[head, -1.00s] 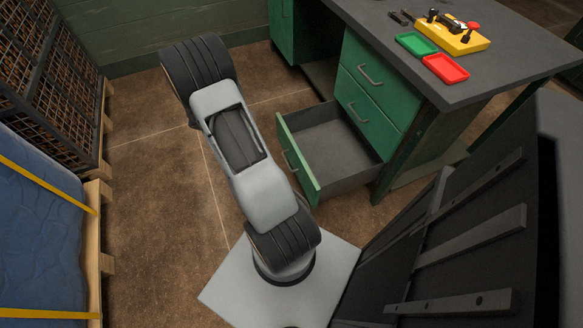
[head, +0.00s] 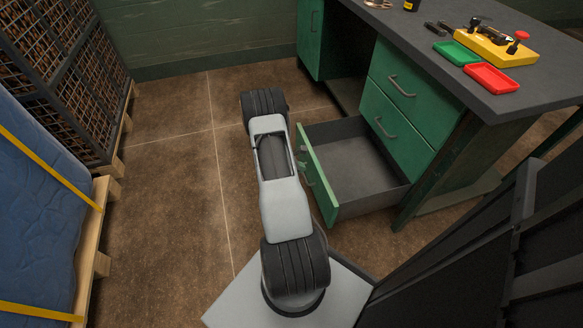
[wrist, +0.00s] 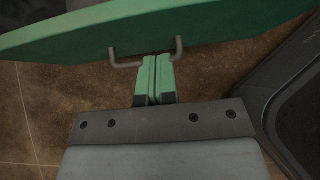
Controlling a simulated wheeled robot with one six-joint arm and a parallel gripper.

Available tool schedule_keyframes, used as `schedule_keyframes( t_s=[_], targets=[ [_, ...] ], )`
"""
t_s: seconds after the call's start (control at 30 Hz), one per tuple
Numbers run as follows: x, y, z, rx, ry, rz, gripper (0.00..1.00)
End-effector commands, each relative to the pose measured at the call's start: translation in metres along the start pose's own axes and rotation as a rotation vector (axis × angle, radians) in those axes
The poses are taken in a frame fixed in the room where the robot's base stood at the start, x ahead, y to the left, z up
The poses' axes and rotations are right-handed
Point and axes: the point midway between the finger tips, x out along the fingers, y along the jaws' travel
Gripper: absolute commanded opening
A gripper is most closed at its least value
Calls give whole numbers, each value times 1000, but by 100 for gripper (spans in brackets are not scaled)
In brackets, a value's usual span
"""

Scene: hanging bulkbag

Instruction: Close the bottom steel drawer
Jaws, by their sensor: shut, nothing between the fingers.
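The bottom drawer (head: 352,165) of the green desk is pulled well out, and its grey inside looks empty. In the wrist view its green front (wrist: 205,38) spans the top of the picture, with a grey bar handle (wrist: 128,66) on it. My gripper (wrist: 154,58) is shut and empty, its green fingertips at the handle, near its right half. I cannot tell whether the tips touch the handle or the drawer front.
Two closed drawers (head: 394,121) sit above the open one. The desktop (head: 440,65) holds a green tray (head: 456,53), a red tray (head: 491,79) and a yellow block (head: 495,47). A blue padded pallet load (head: 38,190) and wire crates (head: 62,65) stand left. Brown floor lies between.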

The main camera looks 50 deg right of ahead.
Motion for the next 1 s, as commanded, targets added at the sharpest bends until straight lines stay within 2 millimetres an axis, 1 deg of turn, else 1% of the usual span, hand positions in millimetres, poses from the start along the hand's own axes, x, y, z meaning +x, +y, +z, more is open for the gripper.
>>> schedule_keyframes(
  t_s=[0.03, 0.1, 0.33, 0.5, 1.0],
  targets=[
    [10, 0, 0, 3, 0, -3, 0],
    [16, 0, 8, 5, 0, -2, 0],
    [29, 0, 22, 2, 1, 1, 0],
    [33, 0, 27, 1, 0, 0, 0],
    [35, 2, 28, -6, 0, 9, 0]
  ],
)
